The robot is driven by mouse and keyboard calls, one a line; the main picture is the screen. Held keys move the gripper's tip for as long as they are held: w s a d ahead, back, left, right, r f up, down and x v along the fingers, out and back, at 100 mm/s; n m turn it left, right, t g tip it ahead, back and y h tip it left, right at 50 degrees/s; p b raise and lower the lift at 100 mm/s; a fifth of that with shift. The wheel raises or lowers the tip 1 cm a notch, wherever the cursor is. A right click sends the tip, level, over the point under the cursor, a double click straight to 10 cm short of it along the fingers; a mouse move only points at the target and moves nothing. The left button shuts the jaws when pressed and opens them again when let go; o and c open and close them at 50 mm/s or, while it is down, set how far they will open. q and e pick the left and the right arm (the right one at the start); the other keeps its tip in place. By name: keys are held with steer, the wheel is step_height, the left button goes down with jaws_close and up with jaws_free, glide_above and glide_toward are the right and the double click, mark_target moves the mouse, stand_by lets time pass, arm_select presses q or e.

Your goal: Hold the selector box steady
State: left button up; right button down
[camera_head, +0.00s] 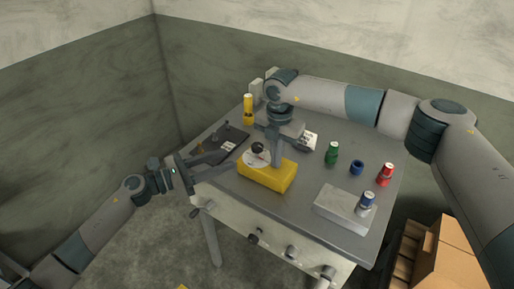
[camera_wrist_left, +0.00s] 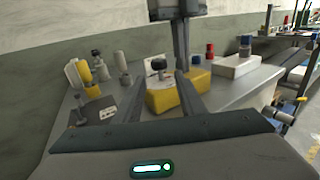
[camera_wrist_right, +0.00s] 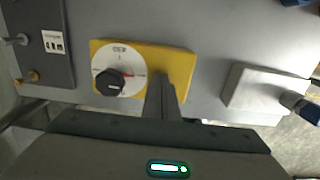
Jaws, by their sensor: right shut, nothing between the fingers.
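The selector box is a yellow block (camera_head: 268,175) on the table, with a white round dial and a black knob (camera_head: 257,148) on its top. My right gripper (camera_head: 277,160) is shut and empty, pointing down at the box beside the dial. Whether its tips touch the box, I cannot tell.
A dark panel (camera_head: 226,142) lies left of the box. A yellow bottle (camera_head: 248,110) stands behind. Green (camera_head: 332,153), blue (camera_head: 357,167) and red (camera_head: 385,174) items stand right. A pale block (camera_head: 343,207) is at the front right. Cardboard boxes (camera_head: 440,260) stand beside the table.

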mark_target(252, 150)
arm_select(q)
steer(key=shift+w+d, duration=0.1)
steer(key=x, duration=1.1)
steer(key=shift+w+d, duration=0.2)
steer(key=shift+d, duration=0.15)
steer(key=shift+c, duration=0.3)
steer(key=c, duration=0.7)
